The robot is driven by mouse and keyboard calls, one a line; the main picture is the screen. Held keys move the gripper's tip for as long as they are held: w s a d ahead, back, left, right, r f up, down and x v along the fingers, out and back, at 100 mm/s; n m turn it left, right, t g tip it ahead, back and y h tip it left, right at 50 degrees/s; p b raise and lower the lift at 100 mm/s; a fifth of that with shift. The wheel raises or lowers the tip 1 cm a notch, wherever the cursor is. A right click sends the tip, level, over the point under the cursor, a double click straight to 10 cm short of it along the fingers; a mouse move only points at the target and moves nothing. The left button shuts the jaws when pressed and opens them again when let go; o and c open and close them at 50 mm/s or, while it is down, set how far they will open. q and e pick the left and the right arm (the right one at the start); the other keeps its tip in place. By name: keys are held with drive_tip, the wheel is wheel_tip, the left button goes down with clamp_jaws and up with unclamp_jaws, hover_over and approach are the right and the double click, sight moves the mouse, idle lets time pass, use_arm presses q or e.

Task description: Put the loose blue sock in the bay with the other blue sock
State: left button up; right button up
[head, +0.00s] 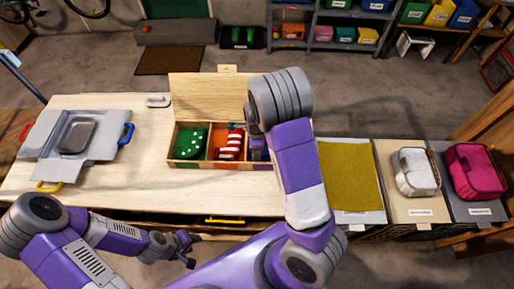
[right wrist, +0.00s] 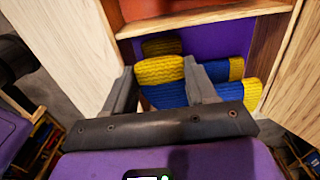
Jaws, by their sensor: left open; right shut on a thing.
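A wooden box (head: 172,152) with several bays stands on the table. Its left bay holds a green spotted sock (head: 190,143), and the middle bay a red and white striped sock (head: 231,145). My right arm mostly covers the right bay. In the right wrist view, my right gripper (right wrist: 165,90) is shut on a blue sock with yellow ends (right wrist: 172,97), over the purple-floored bay (right wrist: 170,45). Another blue sock with yellow ends (right wrist: 218,72) lies in that bay, beyond the held one. I cannot tell whether they touch. My left gripper (head: 188,249) is open and empty, at the table's front edge.
A yellow mat (head: 348,177), a white bundle (head: 413,172) and a pink bundle (head: 474,171) are on the right.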

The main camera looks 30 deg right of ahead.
drive_tip(key=shift+r, duration=0.1)
drive_tip(key=shift+f+b, duration=0.35)
drive_tip(key=shift+f, duration=0.3)
drive_tip(key=o, duration=1)
drive_tip(key=shift+o, duration=0.2)
wheel_tip(320, 180, up, 13)
drive_tip(key=p, duration=0.3)
drive_tip(key=shift+r, duration=0.2)
